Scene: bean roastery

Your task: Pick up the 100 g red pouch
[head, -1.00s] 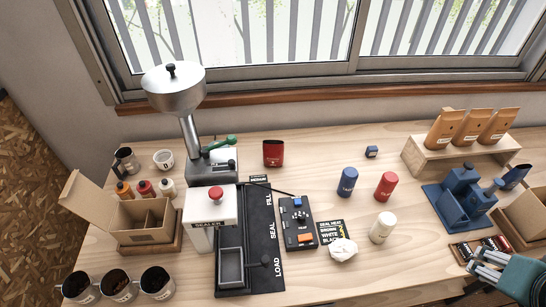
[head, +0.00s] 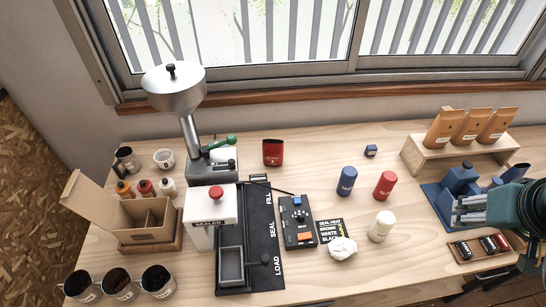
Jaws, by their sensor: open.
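A small red pouch (head: 273,153) with a dark upper edge stands upright on the bench, behind the sealer's black strip and right of the grinder. The print on it is too small to read. My gripper (head: 456,210) is at the right side of the bench, in front of the blue tool block. It is open, with its fingers pointing left and nothing seen between them. It is well apart from the red pouch.
Blue (head: 346,182), red (head: 385,186) and white (head: 381,226) canisters stand between my gripper and the pouch. The sealer (head: 210,218), heat control box (head: 298,222) and grinder (head: 210,166) are left of them. Bare bench lies right of the pouch.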

